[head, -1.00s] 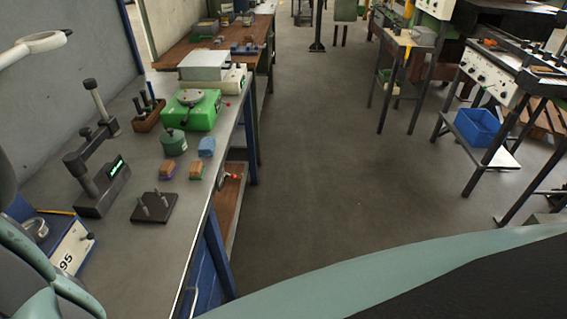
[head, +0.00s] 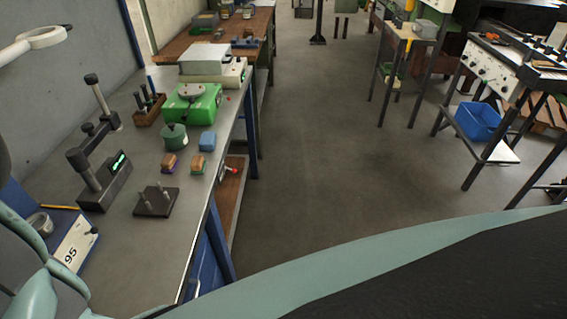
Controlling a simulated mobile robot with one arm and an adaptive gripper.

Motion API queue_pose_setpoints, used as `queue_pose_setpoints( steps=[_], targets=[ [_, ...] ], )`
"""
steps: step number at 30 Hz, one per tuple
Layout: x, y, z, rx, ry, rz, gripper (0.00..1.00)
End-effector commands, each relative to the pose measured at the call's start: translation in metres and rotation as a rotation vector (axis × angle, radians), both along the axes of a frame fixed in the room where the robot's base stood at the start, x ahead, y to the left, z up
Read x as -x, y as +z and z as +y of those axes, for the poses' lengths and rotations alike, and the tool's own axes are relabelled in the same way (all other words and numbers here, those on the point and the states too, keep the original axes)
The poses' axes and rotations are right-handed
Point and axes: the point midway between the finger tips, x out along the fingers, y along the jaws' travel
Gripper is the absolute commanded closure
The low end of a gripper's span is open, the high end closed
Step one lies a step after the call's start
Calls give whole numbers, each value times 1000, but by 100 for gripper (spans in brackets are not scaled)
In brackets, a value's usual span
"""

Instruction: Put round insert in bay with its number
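A round, ring-like metal piece (head: 41,224) sits in a blue holder at the lower left of the head view. It may be the round insert; I cannot tell for sure. A white plate marked 95 (head: 75,250) is on the front of that blue holder (head: 20,205), and my arm hides part of it. No other bay number is readable. My gripper is not in view; only pale green links of my arm show at the lower left.
The grey bench (head: 150,270) holds a measuring stand (head: 103,183), a pin block (head: 157,201), small coloured blocks (head: 198,165), a green pot (head: 173,137) and a green machine (head: 191,104). Open floor (head: 320,150) lies right of it. A blue bin (head: 478,121) sits on a right-hand shelf.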

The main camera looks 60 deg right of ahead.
Motion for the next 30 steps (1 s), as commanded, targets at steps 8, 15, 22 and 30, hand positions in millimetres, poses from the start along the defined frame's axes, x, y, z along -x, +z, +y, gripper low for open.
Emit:
queue_pose_setpoints(
  steps=[8,15,22,30],
  targets=[
    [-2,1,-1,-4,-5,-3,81],
    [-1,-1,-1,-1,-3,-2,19],
    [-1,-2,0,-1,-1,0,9],
    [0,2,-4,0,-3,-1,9]
  ],
)
